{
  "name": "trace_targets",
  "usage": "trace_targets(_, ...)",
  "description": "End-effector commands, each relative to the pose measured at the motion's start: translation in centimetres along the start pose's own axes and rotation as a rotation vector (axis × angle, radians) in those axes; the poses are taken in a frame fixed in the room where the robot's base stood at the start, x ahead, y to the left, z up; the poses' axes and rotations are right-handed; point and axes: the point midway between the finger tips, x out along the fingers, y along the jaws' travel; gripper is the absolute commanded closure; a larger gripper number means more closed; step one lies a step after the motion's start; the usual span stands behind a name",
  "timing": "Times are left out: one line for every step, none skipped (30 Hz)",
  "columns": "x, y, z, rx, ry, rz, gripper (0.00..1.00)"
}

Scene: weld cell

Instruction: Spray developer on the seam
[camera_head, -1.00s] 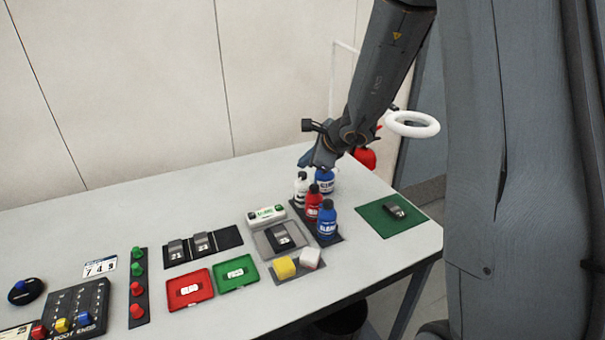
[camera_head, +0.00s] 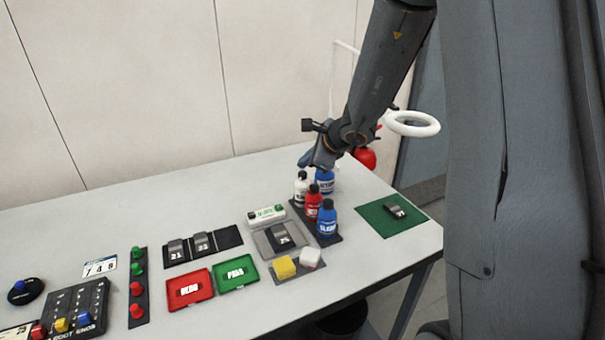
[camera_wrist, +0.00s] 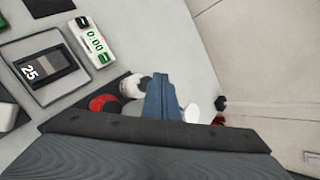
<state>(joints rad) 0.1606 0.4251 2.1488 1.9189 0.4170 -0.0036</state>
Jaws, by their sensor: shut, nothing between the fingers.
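My gripper (camera_head: 318,162) is shut and empty, just above the back of the bottle group; its blue fingers (camera_wrist: 163,97) also show in the wrist view. A white bottle (camera_head: 301,190) with a black cap stands just below and left of it, and also shows beside the fingers in the wrist view (camera_wrist: 134,86). A red bottle (camera_head: 313,206) and a blue bottle (camera_head: 327,222) stand in front. I cannot read which is developer. A dark weld piece (camera_head: 280,237) marked 25 lies in a grey tray (camera_head: 262,246); its seam is unclear.
A white timer (camera_head: 266,214) sits behind the grey tray, reading 0:00 in the wrist view. Yellow (camera_head: 284,267) and white (camera_head: 310,257) blocks lie in front. A green mat (camera_head: 375,222) holds another piece. Red (camera_head: 186,308) and green (camera_head: 238,287) trays are left. The table's back left is clear.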

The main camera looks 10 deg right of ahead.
Motion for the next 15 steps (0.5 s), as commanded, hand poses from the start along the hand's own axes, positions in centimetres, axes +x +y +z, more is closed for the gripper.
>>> trace_targets(0.13, 0.07, -0.09, 0.000, 0.000, 0.000, 1.00)
trace_targets(0.18, 0.10, -0.13, 0.000, 0.000, 0.000, 1.00)
trace_targets(0.27, 0.16, -0.19, 0.000, 0.000, 0.000, 1.00)
trace_targets(0.33, 0.20, -0.24, 0.001, 0.000, 0.000, 1.00)
trace_targets(0.39, 0.24, -0.28, 0.001, 0.000, 0.000, 1.00)
trace_targets(0.48, 0.30, -0.35, 0.001, 0.000, 0.000, 1.00)
trace_targets(0.53, 0.34, -0.39, 0.001, 0.000, 0.000, 1.00)
trace_targets(0.57, 0.38, -0.43, 0.001, 0.001, 0.000, 1.00)
trace_targets(0.61, 0.41, -0.46, 0.001, 0.001, 0.000, 1.00)
trace_targets(0.62, 0.43, -0.47, 0.001, 0.001, 0.000, 1.00)
trace_targets(0.62, 0.43, -0.48, 0.001, 0.001, 0.000, 1.00)
trace_targets(0.61, 0.43, -0.47, 0.000, 0.001, 0.000, 1.00)
trace_targets(0.59, 0.43, -0.46, 0.000, 0.001, 0.000, 1.00)
trace_targets(0.57, 0.42, -0.45, 0.000, 0.001, 0.000, 1.00)
trace_targets(0.55, 0.41, -0.44, 0.000, 0.001, 0.000, 1.00)
